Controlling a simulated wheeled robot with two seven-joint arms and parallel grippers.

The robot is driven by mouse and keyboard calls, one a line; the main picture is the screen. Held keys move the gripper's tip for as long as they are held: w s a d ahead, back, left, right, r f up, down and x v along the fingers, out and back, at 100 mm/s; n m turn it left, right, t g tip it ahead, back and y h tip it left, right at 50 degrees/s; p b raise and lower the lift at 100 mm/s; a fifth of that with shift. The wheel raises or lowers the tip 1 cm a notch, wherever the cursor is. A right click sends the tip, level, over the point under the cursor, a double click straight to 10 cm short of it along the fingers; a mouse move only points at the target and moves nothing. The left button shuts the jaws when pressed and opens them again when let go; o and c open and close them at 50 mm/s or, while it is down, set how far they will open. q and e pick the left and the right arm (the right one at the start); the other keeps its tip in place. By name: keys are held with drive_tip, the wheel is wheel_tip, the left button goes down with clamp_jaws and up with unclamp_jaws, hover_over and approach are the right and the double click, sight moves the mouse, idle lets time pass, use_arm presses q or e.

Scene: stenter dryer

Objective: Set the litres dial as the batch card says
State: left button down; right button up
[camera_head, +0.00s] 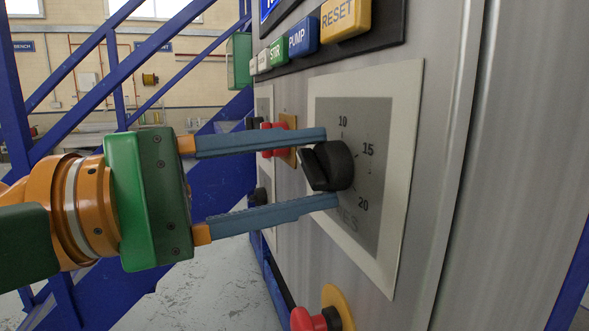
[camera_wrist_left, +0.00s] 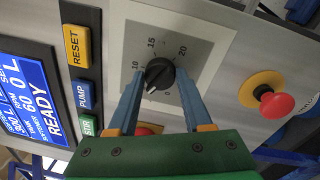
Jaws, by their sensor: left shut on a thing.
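The litres dial is a black round knob (camera_head: 334,165) on a grey square plate with a pale border (camera_head: 409,150). The numbers 10, 15 and 20 are readable around it. It also shows in the left wrist view (camera_wrist_left: 160,73), its raised grip pointing to the lower left, away from those numbers. My left gripper (camera_head: 331,168) has its two blue fingers on either side of the knob, shut on it. In the left wrist view the fingertips (camera_wrist_left: 158,78) flank the knob. The batch card is not visible. My right gripper is not in view.
Above the dial are a yellow RESET button (camera_head: 345,17), a blue PUMP button (camera_head: 303,38) and a green STIR button (camera_head: 278,52). A blue screen (camera_wrist_left: 25,100) reads READY. A red emergency button (camera_wrist_left: 277,105) on yellow sits near the dial. Blue stair rails stand behind my left arm.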

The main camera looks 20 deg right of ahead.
use_arm(q)
drive_tip(key=shift+c, duration=1.6)
unclamp_jaws()
drive_tip(key=shift+d, duration=0.1)
drive_tip(key=a+b, duration=0.2)
drive_tip(key=a, duration=0.5)
drive_tip(key=shift+s+f, duration=0.2)
